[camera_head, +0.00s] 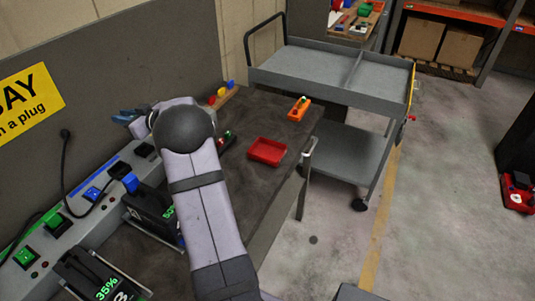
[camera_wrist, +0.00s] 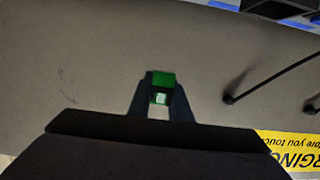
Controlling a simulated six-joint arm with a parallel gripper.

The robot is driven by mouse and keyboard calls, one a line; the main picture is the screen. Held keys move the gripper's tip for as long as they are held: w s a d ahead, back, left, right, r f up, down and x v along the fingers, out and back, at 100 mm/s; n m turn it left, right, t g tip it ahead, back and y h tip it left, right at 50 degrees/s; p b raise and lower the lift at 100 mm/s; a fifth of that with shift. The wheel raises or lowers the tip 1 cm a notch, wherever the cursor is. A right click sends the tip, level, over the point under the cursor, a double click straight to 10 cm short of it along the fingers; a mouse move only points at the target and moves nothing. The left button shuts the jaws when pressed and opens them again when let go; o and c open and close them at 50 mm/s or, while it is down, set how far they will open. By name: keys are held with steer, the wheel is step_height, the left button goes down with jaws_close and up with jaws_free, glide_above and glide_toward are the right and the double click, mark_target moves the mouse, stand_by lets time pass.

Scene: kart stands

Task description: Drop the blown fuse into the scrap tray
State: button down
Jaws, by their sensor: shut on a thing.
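My gripper (camera_wrist: 160,105) is shut on a small green piece with a pale, clear-looking square, which I take to be the fuse (camera_wrist: 162,79). In the head view my gripper (camera_head: 128,115) is raised by the grey wall panel, left of my wrist, and the fuse cannot be made out there. A shallow red tray (camera_head: 267,151), likely the scrap tray, sits near the right edge of the bench and looks empty. It is well to the right of my gripper. Whether the fuse is blown cannot be told.
A small dark box (camera_head: 227,142) with red and green spots stands left of the red tray, partly behind my arm. An orange holder (camera_head: 299,109) sits near the bench's far corner. Coloured knobs (camera_head: 221,94) stand by the wall. A grey cart (camera_head: 330,75) stands beyond the bench.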

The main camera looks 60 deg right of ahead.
steer(key=shift+d, duration=0.1)
steer(key=m+g+h+b, duration=0.5)
steer(key=m+h+b, duration=0.4)
steer(key=h+b, duration=0.15)
glide_above(266, 139)
steer(key=p, duration=0.1)
steer(key=shift+h, duration=0.35)
step_height(266, 139, down, 11)
steer(key=shift+r, duration=0.1)
steer(key=c, duration=1.5)
jaws_free()
steer(key=shift+c, duration=0.2)
steer(key=shift+s, duration=0.15)
